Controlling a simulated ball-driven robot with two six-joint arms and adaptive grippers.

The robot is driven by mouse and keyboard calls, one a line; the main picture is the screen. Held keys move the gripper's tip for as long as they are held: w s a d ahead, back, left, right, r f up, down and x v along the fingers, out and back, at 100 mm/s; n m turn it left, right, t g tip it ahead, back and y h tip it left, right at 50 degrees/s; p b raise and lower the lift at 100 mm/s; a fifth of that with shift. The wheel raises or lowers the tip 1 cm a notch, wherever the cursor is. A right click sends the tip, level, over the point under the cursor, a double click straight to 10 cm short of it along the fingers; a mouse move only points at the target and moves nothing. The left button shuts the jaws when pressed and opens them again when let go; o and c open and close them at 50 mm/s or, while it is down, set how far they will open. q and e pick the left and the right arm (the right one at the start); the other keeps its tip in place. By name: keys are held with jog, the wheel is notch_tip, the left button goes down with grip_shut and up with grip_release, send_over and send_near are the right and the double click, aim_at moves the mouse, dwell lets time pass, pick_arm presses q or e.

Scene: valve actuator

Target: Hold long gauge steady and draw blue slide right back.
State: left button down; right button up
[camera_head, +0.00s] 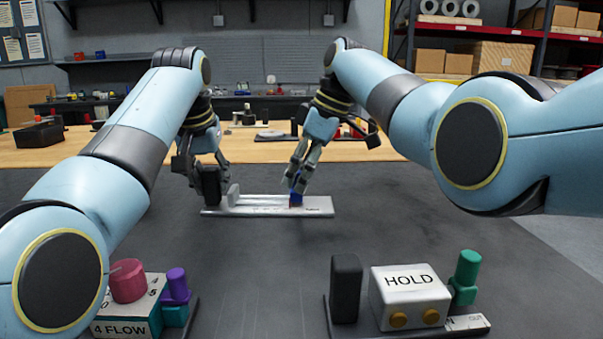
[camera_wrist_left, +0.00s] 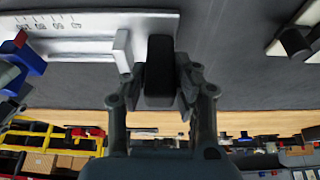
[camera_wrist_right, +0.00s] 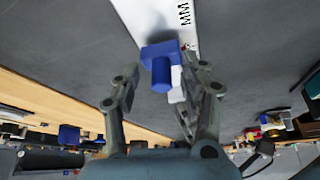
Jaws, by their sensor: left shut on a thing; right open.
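The long gauge (camera_head: 265,209) is a pale flat bar with a printed scale, lying on the dark bench; it also shows in the left wrist view (camera_wrist_left: 90,45). A black upright grip (camera_head: 211,186) stands at its left end, and my left gripper (camera_head: 205,171) is shut on it; the grip shows between the fingers in the left wrist view (camera_wrist_left: 160,70). The blue slide (camera_head: 296,199) sits toward the right part of the gauge. My right gripper (camera_head: 297,183) is open above it. In the right wrist view the blue slide (camera_wrist_right: 160,68) appears between the spread fingers.
In front stand a HOLD box (camera_head: 409,297) with a black block (camera_head: 346,288) and green knob (camera_head: 467,270), and a 4 FLOW box (camera_head: 125,310) with red and purple knobs. A wooden worktop (camera_head: 100,150) lies behind. Dark bench between is clear.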

pick_arm(q)
jog(key=shift+d+f, duration=0.1)
pick_arm(e)
jog(key=v, duration=1.2)
pick_arm(q)
jog(key=c, duration=1)
grip_release()
jog(key=shift+o, duration=0.2)
